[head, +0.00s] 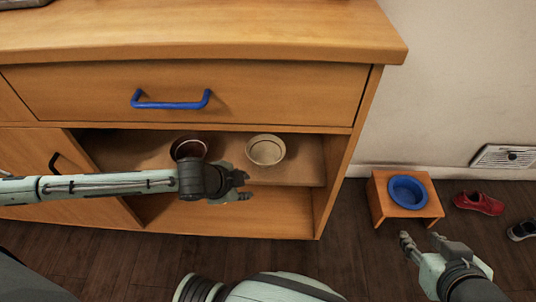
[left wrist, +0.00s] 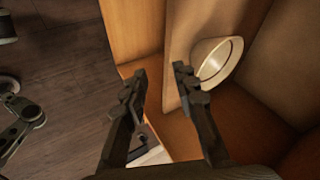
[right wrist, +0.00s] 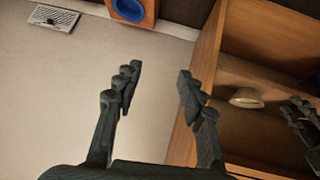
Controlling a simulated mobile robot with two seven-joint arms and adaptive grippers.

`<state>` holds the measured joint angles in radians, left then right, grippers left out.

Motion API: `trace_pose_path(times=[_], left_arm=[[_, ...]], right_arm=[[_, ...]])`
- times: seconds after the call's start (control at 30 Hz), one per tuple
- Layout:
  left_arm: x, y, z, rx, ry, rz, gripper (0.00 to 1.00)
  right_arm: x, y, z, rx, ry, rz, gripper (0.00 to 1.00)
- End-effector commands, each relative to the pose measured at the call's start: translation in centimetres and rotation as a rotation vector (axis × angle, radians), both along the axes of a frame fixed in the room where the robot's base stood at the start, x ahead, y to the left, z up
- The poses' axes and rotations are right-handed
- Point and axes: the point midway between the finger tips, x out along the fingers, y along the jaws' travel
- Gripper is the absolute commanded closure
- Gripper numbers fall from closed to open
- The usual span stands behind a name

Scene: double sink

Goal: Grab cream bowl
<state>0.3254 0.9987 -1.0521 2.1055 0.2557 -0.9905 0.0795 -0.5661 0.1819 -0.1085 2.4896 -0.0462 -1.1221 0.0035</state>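The cream bowl (head: 265,150) sits upright on the shelf of the open cabinet section. In the left wrist view the bowl (left wrist: 228,66) is just right of the fingers, partly hidden by one of them. My left gripper (head: 243,186) is open and empty in front of the shelf, a little nearer and to the left of the bowl, not touching it as far as I can tell. My right gripper (head: 421,240) is open and empty above the floor, right of the cabinet. The bowl also shows in the right wrist view (right wrist: 245,98).
A dark reddish bowl (head: 190,147) stands left of the cream one, partly behind my left arm. A drawer with a blue handle (head: 171,105) is above the shelf. A small stool (head: 378,201) holds a blue bowl (head: 408,192). Red shoe (head: 478,203) lies beside it.

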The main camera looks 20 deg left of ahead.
Motion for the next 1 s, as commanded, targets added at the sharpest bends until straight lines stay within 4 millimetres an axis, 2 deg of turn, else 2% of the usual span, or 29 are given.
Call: trace_pose_path(times=[0.03, 0.1, 0.3, 0.6, 0.8, 1.0], left_arm=[[1.4, -0.3, 0.0, -0.003, -0.005, 0.003, 0.72], [2.9, -0.7, 0.1, -0.002, -0.005, 0.002, 0.72], [6.4, -1.4, 0.0, -0.001, -0.002, 0.001, 0.72], [8.6, -1.9, 0.0, 0.000, -0.002, 0.002, 0.72], [10.1, -2.3, -2.6, 0.000, 0.001, 0.001, 0.72], [11.1, -2.5, -4.0, 0.000, -0.001, 0.000, 0.72]], right_arm=[[0.2, 0.3, 0.1, 0.005, -0.015, 0.005, 0.60], [0.6, 0.6, 0.4, 0.013, -0.034, 0.011, 0.60], [1.4, 1.5, 1.3, 0.035, -0.096, 0.029, 0.60], [2.1, 2.2, 2.0, 0.051, -0.139, 0.042, 0.60], [3.7, 4.6, 4.3, 0.107, -0.285, 0.082, 0.60], [4.5, 6.0, 6.4, 0.149, -0.388, 0.108, 0.60]])
